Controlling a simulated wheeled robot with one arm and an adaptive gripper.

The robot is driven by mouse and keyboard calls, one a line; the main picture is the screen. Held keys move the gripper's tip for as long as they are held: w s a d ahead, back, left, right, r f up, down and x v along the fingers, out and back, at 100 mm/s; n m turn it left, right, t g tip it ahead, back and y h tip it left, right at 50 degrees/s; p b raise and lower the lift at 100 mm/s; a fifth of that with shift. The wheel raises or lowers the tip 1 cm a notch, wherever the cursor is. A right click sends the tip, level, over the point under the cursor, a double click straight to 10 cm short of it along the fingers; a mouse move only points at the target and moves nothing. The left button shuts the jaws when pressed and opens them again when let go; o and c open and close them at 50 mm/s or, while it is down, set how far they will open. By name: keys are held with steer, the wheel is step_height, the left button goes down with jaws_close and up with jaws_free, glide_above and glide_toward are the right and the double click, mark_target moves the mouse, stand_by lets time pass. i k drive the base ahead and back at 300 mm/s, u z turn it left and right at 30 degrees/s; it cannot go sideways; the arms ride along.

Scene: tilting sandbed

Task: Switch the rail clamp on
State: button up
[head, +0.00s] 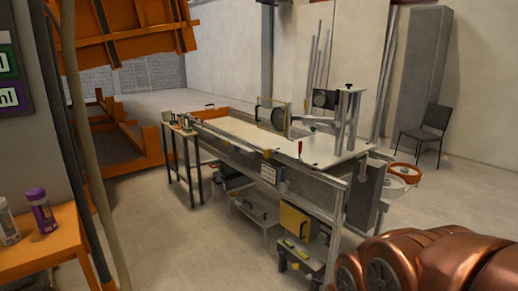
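The long sandbed (235,128) stands in the middle of the head view, with pale sand inside its frame. A small red handle (300,147) stands upright at the right part of the near edge. I cannot tell which of these small parts is the rail clamp, or its state. My gripper is not in view; copper-coloured parts of my arm fill the lower right corner, apart from the sandbed.
A small side table (181,129) stands at the sandbed's left end. An orange bench (42,243) with bottles is at the lower left, near hanging cables. A yellow box (295,221) sits under the sandbed. A black chair (425,132) stands far right. Floor in front is clear.

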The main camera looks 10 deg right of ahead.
mark_target(300, 151)
steer(key=z, duration=0.05)
steer(key=i, duration=1.25)
steer(key=z, duration=0.6)
steer(key=k, duration=0.55)
steer(key=u, duration=0.9)
steer(key=i, duration=1.25)
steer(key=z, duration=0.35)
